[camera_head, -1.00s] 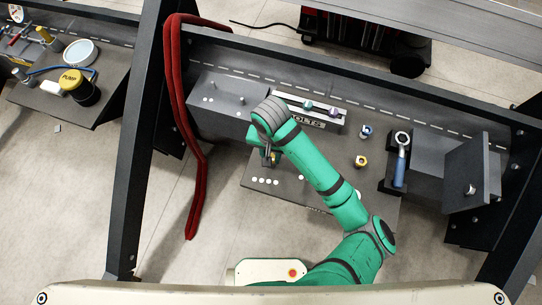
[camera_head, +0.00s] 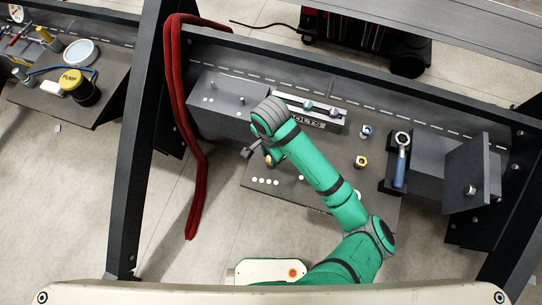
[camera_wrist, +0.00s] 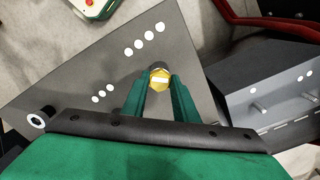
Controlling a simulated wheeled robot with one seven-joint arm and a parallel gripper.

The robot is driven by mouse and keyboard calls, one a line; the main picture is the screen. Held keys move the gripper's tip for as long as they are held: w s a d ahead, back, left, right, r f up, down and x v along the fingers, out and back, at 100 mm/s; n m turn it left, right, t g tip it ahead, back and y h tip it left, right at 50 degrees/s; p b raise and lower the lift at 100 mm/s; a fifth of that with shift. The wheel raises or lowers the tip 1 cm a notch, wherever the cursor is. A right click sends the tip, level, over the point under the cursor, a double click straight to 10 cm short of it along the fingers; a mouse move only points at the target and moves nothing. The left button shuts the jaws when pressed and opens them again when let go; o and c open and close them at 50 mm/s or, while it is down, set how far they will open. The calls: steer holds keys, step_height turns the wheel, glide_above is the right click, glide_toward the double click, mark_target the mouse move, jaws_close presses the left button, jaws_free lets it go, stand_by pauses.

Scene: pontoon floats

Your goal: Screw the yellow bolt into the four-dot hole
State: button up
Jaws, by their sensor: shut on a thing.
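The yellow bolt (camera_wrist: 159,79) is between my gripper's two green fingers (camera_wrist: 159,88) in the wrist view, its yellow head with a white bar facing the camera. My gripper is shut on it. A dark round part shows just beyond the head; I cannot tell whether it is the shank or the hole's rim. The row of four white dots (camera_wrist: 144,39) lies beside it on the grey plate (camera_wrist: 85,75). The hole itself is hidden behind the bolt. In the head view the four dots (camera_head: 265,181) lie just below my gripper (camera_head: 268,158).
Another group of white dots (camera_wrist: 102,93) is on the plate. A yellow-ringed piece (camera_head: 361,161) and a blue-ringed piece (camera_head: 366,131) stand to the right, beside a blue-handled tool (camera_head: 400,165). A bolt rack (camera_head: 312,112) lies behind my arm. A red hose (camera_head: 190,150) hangs at left.

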steer(key=shift+d+m, duration=0.1)
steer(key=shift+m, duration=1.1)
steer(key=o, duration=0.9)
steer(key=shift+c, duration=0.2)
steer(key=shift+r, duration=3)
step_height(320, 180, up, 11)
